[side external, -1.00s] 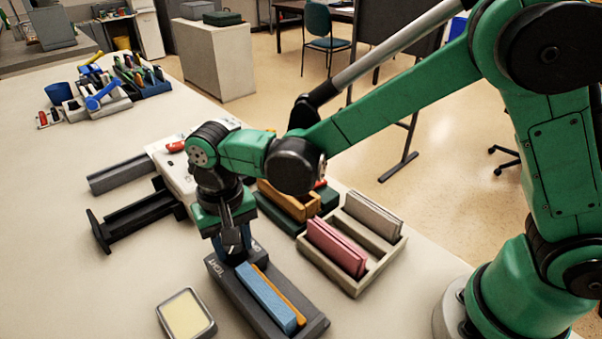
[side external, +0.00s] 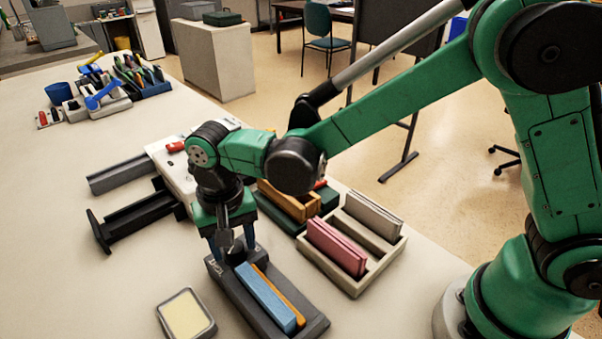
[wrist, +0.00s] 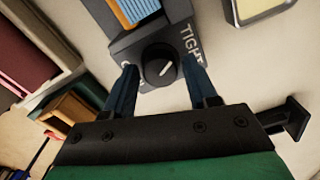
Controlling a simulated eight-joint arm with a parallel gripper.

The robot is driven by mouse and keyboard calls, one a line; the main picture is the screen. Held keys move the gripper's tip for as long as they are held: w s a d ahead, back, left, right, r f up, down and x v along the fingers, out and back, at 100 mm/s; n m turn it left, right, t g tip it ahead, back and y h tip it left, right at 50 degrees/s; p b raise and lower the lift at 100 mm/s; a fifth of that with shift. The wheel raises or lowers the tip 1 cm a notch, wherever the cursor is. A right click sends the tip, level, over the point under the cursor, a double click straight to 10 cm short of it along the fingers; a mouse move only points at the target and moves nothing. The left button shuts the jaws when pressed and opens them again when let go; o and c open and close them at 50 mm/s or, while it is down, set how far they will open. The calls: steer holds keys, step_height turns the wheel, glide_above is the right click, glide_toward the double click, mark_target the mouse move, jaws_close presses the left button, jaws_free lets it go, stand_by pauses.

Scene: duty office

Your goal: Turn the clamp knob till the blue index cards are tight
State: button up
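The dark grey clamp tray (side external: 314,331) stands on the table at the front. The blue index cards (side external: 265,297) lie in it beside an orange strip (side external: 281,293). In the wrist view the round black knob (wrist: 158,66) is on the tray's end, its white line pointing up and right toward the "TIGHT" lettering (wrist: 190,42). My gripper (side external: 231,248) is over this end. In the wrist view my gripper (wrist: 161,68) is open, one finger on each side of the knob with gaps visible. The knob is mostly hidden in the side view.
A pale divided box (side external: 356,291) with pink cards (side external: 336,247) and grey cards (side external: 373,215) stands close on the right. A shallow tray with a yellow pad (side external: 186,315) lies front left. Dark rails (side external: 135,222) lie behind left. The left tabletop is mostly clear.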

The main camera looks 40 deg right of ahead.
mark_target(236, 244)
steer(key=shift+r, duration=2.85)
steer(key=shift+d+r, duration=0.1)
steer(key=shift+d, duration=0.15)
steer(key=s+d+r+n+t, duration=0.1)
steer(key=s+d+r+t, duration=0.1)
steer(key=d, duration=0.6)
steer(key=s+d+r+n+t, duration=0.1)
steer(key=s+d+t, duration=0.3)
steer(key=d, duration=0.5)
steer(key=shift+s+d+r+n+t, duration=0.15)
steer(key=shift+d+r+n+t, duration=0.15)
steer(key=shift+n+t, duration=0.35)
